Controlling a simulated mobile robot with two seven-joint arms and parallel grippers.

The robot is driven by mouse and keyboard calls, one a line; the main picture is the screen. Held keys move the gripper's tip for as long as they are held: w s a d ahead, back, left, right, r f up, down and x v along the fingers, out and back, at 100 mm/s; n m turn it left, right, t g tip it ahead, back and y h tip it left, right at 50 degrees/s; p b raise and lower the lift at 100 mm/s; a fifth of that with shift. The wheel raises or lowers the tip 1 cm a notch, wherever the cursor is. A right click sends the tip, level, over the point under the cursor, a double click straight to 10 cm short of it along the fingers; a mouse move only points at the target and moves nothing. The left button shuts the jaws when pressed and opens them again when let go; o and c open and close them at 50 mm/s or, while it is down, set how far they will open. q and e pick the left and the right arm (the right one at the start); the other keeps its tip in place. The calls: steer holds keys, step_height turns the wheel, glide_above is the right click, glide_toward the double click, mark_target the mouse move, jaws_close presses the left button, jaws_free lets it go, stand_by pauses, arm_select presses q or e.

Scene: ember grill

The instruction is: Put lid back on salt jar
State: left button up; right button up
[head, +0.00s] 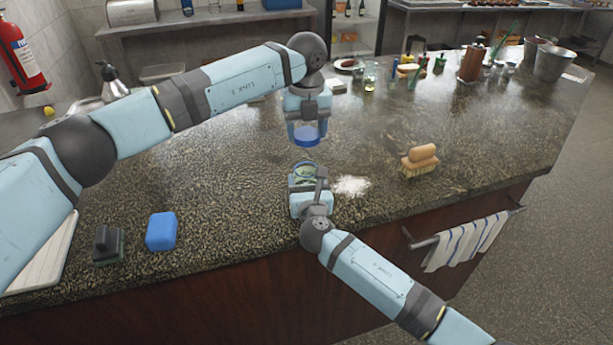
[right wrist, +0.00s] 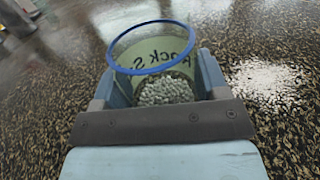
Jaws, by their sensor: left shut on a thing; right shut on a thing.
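The salt jar (right wrist: 165,90) is clear, with a blue rim, a green label reading partly "Rock S" and white grains inside. In the head view the jar (head: 304,170) is at the counter, mostly hidden by my right gripper. My right gripper (head: 307,183) is shut on the jar, its fingers at both sides in the right wrist view (right wrist: 155,95). The blue lid (head: 306,137) is held under my left gripper (head: 307,125), which is shut on it and points down. The lid is above the jar in the picture and apart from it. The jar's mouth is open.
White spilled salt (head: 351,186) lies right of the jar. A wooden brush (head: 420,161) is farther right. A blue sponge (head: 161,231) and a dark scrubber (head: 108,244) lie at the left front. Bottles and pots stand at the back right.

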arm_select(q)
steer(key=shift+f, duration=2.4)
steer(key=shift+f, duration=0.85)
steer(key=shift+f, duration=0.6)
